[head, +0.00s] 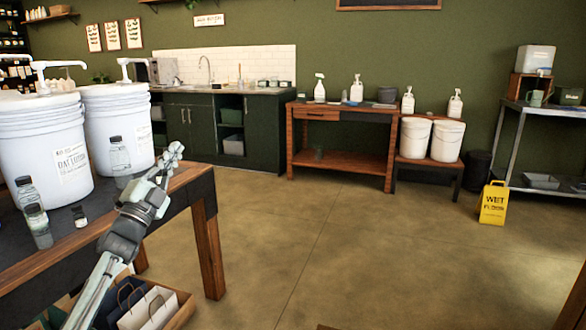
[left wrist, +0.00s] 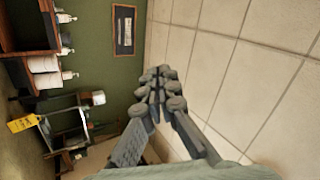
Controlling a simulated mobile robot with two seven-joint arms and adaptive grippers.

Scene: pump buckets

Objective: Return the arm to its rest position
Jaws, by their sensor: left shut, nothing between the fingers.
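My left arm comes in from the lower left in the head view, and its gripper (head: 174,152) is raised beside the right edge of the dark-topped wooden table (head: 180,185). The gripper is shut and holds nothing. In the left wrist view its fingers (left wrist: 158,82) are together, with the ceiling and the far wall behind them. My right gripper does not show in either view.
Two white pump buckets (head: 45,150) (head: 118,125) stand on the table, with small bottles (head: 119,155) near them. A crate (head: 180,312) with paper bags is below. Open floor (head: 330,240) lies right; a yellow wet-floor sign (head: 494,203) stands farther off.

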